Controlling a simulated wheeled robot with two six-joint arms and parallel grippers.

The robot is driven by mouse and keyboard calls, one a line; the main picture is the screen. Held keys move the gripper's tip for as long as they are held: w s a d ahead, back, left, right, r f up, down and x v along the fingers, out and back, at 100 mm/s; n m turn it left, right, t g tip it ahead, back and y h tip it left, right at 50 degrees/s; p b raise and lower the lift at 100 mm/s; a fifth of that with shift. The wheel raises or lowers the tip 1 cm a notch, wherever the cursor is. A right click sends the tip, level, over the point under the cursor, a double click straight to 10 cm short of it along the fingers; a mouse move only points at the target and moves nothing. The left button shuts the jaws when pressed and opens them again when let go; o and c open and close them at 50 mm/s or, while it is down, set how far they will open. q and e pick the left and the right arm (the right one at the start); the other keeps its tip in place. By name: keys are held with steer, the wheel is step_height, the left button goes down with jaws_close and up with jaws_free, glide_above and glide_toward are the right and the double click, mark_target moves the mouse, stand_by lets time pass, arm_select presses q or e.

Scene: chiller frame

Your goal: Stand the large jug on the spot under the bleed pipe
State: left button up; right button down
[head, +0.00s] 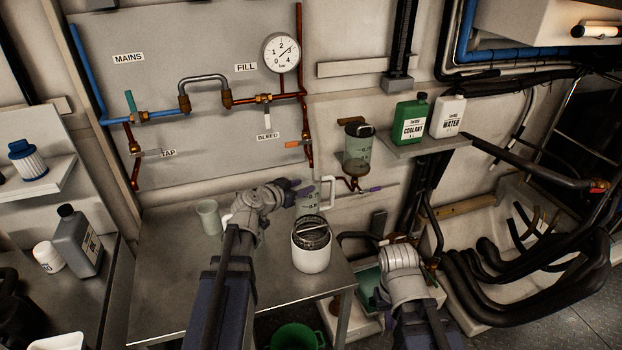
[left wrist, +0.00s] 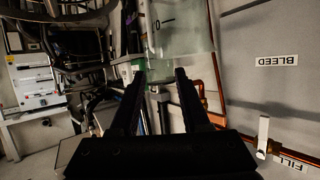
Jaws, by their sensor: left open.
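The large jug (head: 308,202) is clear with a white handle. In the head view it is upright at the table's back right edge, below the copper pipework near the BLEED label (head: 267,136). Any marked spot beneath it is hidden. My left gripper (head: 298,189) is open beside the jug's upper part. In the left wrist view, a clear vessel with a scale mark, apparently the jug (left wrist: 185,35), is just beyond the open fingers (left wrist: 160,75). No grip on it shows. My right wrist is low at the right; its fingers are hidden.
A smaller translucent jug (head: 208,217) and a white canister with a dark top (head: 311,256) stand on the metal table (head: 175,285). A green coolant bottle (head: 410,120) and a white water bottle (head: 449,115) stand on a shelf. The table's front left is clear.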

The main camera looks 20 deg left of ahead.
arm_select(q)
steer(key=shift+p+v, duration=0.4)
steer(key=shift+v, duration=1.35)
